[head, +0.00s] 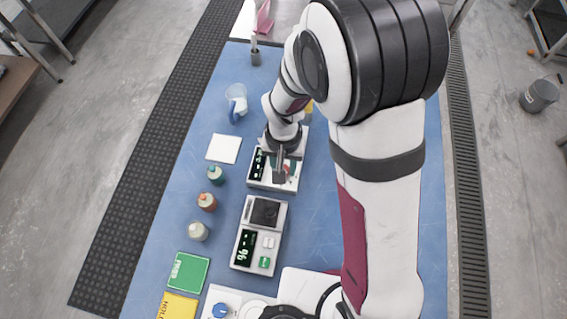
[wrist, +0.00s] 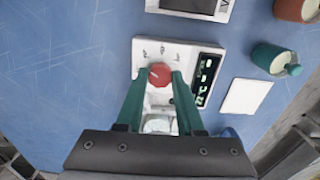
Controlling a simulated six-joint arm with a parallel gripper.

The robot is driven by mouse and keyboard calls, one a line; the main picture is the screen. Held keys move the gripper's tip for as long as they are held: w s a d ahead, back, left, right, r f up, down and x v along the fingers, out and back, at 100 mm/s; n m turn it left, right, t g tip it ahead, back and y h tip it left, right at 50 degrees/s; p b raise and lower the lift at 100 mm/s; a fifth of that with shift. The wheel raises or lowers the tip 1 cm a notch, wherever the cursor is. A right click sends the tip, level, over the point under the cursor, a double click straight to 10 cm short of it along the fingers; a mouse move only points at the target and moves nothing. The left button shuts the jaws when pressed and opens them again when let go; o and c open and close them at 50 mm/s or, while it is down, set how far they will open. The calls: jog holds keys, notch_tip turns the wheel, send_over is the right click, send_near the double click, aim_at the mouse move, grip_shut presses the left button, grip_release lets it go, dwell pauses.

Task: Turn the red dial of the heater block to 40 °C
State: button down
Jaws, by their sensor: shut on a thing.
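The heater block (head: 256,184) is a white box with a dark display (head: 258,164), on the blue table below my gripper. It also shows in the wrist view (wrist: 180,46), with its display (wrist: 207,80) right of the dial; I cannot read the digits surely. The red dial (wrist: 160,74) sits on its top face, with small dark marks around it, too small to read. My gripper (wrist: 160,76) has its two green fingers on either side of the dial and is shut on it. In the head view my gripper (head: 280,176) largely hides the dial.
A scale (head: 266,240) stands close to the heater block. A beaker (head: 236,98) stands farther back. Bare blue table lies right of the block.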

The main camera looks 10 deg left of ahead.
jog(key=shift+m, duration=1.1)
jog(key=c, duration=0.5)
grip_release()
notch_tip(320, 180, up, 16)
jog(key=shift+f, duration=0.1)
